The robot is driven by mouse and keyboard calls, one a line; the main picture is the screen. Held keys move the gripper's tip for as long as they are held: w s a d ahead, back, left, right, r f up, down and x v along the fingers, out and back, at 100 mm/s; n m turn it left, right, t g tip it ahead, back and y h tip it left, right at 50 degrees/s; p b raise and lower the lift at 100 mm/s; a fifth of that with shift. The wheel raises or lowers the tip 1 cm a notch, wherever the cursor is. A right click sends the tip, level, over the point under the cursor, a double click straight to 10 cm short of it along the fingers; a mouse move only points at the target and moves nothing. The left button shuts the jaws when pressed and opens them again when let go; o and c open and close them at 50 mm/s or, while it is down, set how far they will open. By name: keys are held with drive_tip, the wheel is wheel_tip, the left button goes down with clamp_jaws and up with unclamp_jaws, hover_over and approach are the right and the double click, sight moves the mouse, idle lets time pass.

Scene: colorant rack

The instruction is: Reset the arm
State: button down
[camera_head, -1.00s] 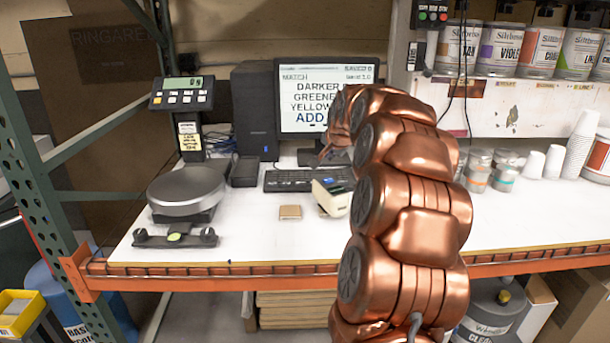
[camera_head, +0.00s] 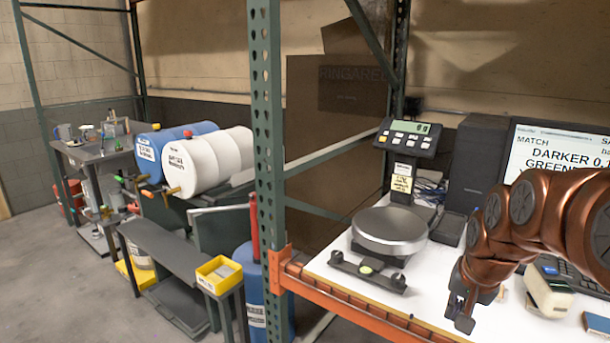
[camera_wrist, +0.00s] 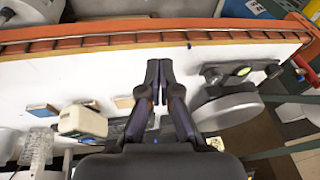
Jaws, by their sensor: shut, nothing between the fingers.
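My copper-coloured arm comes in from the right in the head view, bent over the white bench. My gripper (camera_head: 462,312) hangs at the bench's front part, to the right of the round scale. In the wrist view my gripper (camera_wrist: 158,66) points toward the bench's front edge, its two dark fingers closed together with nothing between them. It is above the white worktop (camera_wrist: 100,75) and apart from the objects on it.
A scale with a round grey pan (camera_head: 390,228) and its display (camera_head: 408,135) stand left of my gripper. A cream handheld device (camera_head: 549,292) lies to the right. A green rack post (camera_head: 267,130) rises at the bench's left end. White and blue drums (camera_head: 207,160) lie farther left.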

drive_tip(key=s+a+f+n+g, duration=0.1)
drive_tip(key=s+a+f+n, duration=0.1)
drive_tip(key=s, duration=0.6)
drive_tip(key=s+a+f+n+g, duration=0.2)
drive_tip(key=s+a, duration=0.3)
drive_tip(key=s, duration=0.4)
drive_tip(key=s+a+f+n+g, duration=0.2)
drive_tip(key=s+a, duration=0.2)
drive_tip(key=s, duration=0.5)
drive_tip(key=shift+a+f+p, duration=0.15)
drive_tip(key=shift+p, duration=0.2)
